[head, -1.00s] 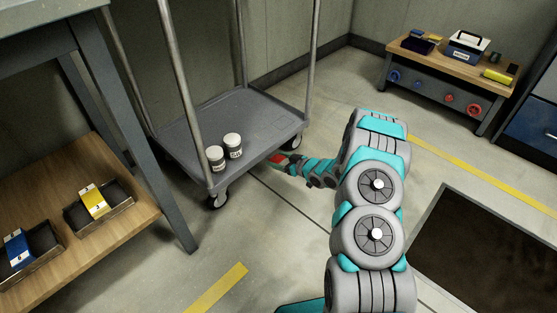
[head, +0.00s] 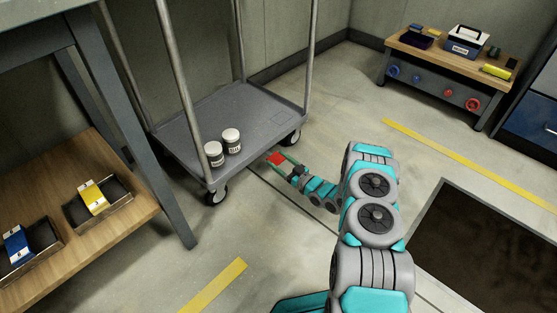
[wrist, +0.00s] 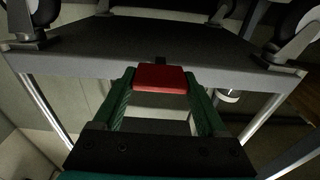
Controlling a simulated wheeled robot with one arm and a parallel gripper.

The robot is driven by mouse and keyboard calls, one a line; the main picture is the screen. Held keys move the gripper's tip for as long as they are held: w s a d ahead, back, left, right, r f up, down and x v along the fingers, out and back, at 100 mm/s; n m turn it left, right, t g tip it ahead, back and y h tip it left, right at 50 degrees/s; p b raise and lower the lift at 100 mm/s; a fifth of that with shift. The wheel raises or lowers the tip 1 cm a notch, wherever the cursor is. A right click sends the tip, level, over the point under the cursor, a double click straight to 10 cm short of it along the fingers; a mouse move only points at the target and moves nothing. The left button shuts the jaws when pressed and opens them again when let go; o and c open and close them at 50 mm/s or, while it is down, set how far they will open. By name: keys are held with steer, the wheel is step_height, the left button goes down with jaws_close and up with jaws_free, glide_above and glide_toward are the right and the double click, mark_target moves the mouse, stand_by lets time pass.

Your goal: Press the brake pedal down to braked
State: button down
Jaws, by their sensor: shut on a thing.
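The brake pedal is a small red block (head: 276,158) by the near right edge of the grey cart (head: 262,112). In the wrist view the red pedal (wrist: 160,78) shows in front of the cart's edge, with a short dark piece behind it. My gripper (head: 282,163) has green fingers, one on each side of the pedal. In the wrist view my gripper (wrist: 160,86) is shut on the pedal, its fingertips at the pedal's sides. I cannot tell from these views how far down the pedal is.
Two jars (head: 231,141) stand on the cart. A workbench with a wooden shelf (head: 125,220) is at the left. A low bench with a toolbox (head: 466,43) is at the back right. A dark floor opening (head: 490,245) lies right of my arm.

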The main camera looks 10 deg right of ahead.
stand_by(0.3)
jaws_free()
stand_by(0.3)
steer(key=p+v, duration=0.1)
steer(key=v, duration=0.5)
steer(key=shift+s+d+f, duration=0.1)
steer(key=shift+d, duration=0.1)
steer(key=shift+s+d+f, duration=0.15)
steer(key=shift+s+d, duration=0.2)
steer(key=shift+s, duration=0.3)
